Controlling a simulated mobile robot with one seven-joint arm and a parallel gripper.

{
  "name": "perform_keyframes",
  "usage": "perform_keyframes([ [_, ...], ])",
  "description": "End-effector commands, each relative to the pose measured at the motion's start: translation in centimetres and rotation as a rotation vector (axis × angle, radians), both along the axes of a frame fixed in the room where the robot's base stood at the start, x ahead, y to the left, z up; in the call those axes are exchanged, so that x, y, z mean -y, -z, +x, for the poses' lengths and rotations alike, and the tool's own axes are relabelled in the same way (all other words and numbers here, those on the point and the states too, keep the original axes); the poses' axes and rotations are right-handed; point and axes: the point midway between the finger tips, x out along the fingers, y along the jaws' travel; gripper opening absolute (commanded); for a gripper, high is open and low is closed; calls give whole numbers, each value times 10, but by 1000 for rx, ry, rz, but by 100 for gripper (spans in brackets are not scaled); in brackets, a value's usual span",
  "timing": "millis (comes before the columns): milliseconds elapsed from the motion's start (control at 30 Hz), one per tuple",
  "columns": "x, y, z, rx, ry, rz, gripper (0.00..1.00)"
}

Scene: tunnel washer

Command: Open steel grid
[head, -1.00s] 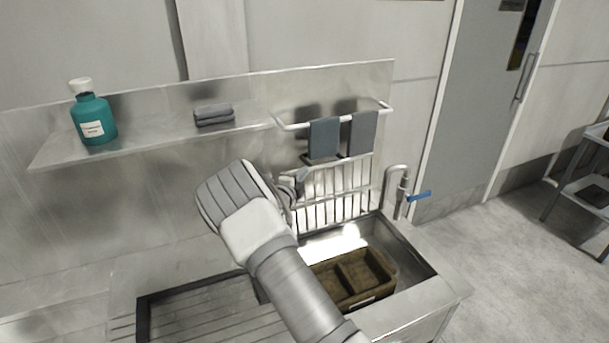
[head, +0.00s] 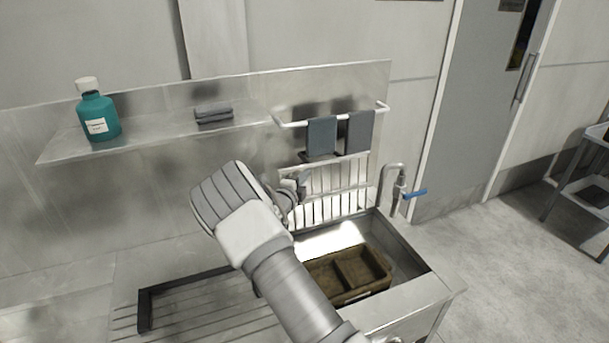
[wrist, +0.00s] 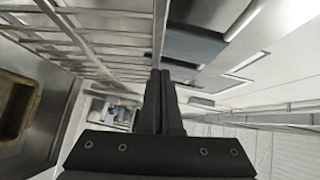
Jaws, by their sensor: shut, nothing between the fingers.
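The steel grid (head: 335,190) stands upright against the splashback at the back of the sink, below the towel rail. It also shows in the wrist view (wrist: 95,48), running along the upper left. My gripper (head: 300,182) is at the left part of the grid in the head view, partly hidden by my own wrist. In the wrist view my gripper (wrist: 160,74) has its two dark fingers together, with nothing between them. The fingertips are close to the grid's bars. I cannot tell whether they touch.
A brown divided crate (head: 347,274) sits in the sink (head: 405,255). Two grey towels (head: 341,134) hang from the white rail (head: 283,123).

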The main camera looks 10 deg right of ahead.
Motion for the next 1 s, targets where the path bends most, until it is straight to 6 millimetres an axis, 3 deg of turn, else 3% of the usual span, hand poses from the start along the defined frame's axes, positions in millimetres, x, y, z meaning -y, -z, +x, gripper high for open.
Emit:
perform_keyframes([
  [300,-39,-5,-54,0,-3,2,0],
  [600,-54,-10,-82,6,6,11,0],
  [767,-30,-30,-96,85,115,167,0],
  [1000,34,-75,-154,383,475,671,0],
])
